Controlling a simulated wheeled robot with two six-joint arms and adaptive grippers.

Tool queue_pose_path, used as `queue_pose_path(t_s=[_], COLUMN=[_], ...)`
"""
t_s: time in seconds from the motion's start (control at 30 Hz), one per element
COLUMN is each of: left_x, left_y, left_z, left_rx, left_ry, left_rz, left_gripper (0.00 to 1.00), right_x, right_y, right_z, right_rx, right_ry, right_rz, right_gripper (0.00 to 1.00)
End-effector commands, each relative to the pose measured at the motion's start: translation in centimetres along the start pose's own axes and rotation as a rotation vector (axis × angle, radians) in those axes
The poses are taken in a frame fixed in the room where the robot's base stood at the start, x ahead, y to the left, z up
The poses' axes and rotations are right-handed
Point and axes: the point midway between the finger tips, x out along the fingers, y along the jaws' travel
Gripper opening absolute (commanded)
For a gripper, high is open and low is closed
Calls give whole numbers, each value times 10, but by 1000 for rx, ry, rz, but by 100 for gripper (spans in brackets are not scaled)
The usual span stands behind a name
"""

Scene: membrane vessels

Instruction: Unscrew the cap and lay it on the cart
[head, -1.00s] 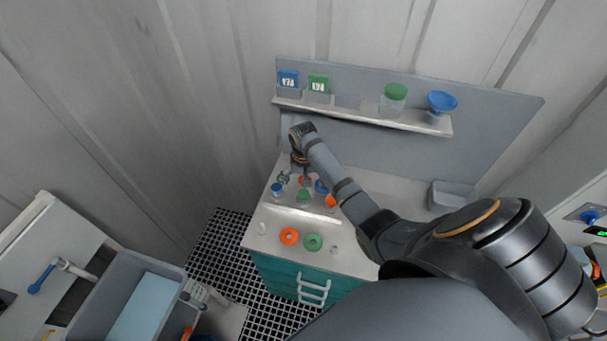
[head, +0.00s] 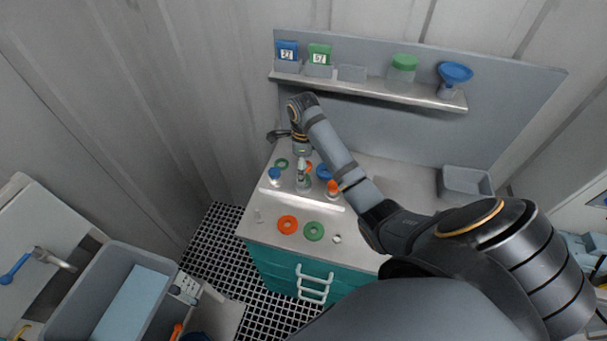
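My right arm reaches in from the right in the head view. The middle vessel is apart from the dark gripper shape. My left gripper is not in view.
An orange ring (head: 287,225) and a green ring (head: 313,231) lie on the cart's front. More coloured rings lie behind the vessels. A shelf (head: 390,92) holds a green-lidded jar (head: 403,67) and a blue funnel (head: 455,74). A grey bin (head: 465,182) stands at right.

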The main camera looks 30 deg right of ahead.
Motion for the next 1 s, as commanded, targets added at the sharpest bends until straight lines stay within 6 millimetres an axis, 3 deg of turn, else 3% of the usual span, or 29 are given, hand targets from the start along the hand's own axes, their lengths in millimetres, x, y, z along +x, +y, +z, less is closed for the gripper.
queue_pose_path(t_s=[0.1,0.3,0.67,1.0], left_x=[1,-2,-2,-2], left_y=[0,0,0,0], left_z=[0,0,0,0], left_rx=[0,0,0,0], left_ry=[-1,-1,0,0], left_rz=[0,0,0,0], left_gripper=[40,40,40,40], right_x=[18,36,42,42], right_y=[1,0,0,0], right_z=[0,0,0,0], right_rx=[-3,-5,-7,-7], right_ry=[1,1,1,1], right_rz=[3,1,0,0], right_gripper=[100,100,100,56])
